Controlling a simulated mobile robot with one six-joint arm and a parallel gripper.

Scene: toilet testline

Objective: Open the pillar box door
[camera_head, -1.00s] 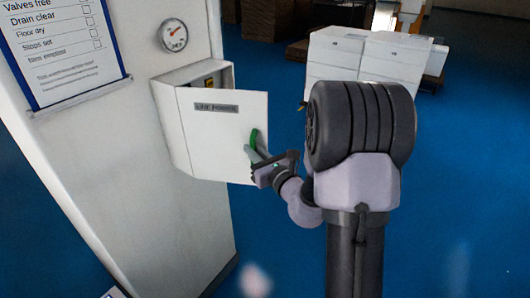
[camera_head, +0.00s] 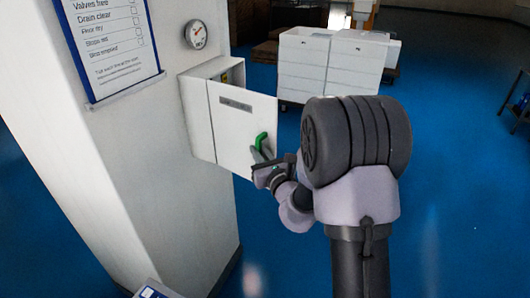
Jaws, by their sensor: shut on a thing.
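The pillar box (camera_head: 200,117) is a white cabinet fixed to the side of the white pillar. Its door (camera_head: 232,128), with a grey label plate, stands ajar, with a gap at the top through which a bit of the inside shows. A green handle (camera_head: 262,140) is on the door's right side. My gripper (camera_head: 262,158) is at this handle and shut on it; the fingertips are small and partly hidden. My arm reaches in from the right, in front of the floor.
A round gauge (camera_head: 196,34) and a checklist board (camera_head: 110,45) are on the pillar (camera_head: 150,180) above and left of the box. White drawer cabinets (camera_head: 330,65) stand behind. A dark-legged stand (camera_head: 518,105) is at the far right.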

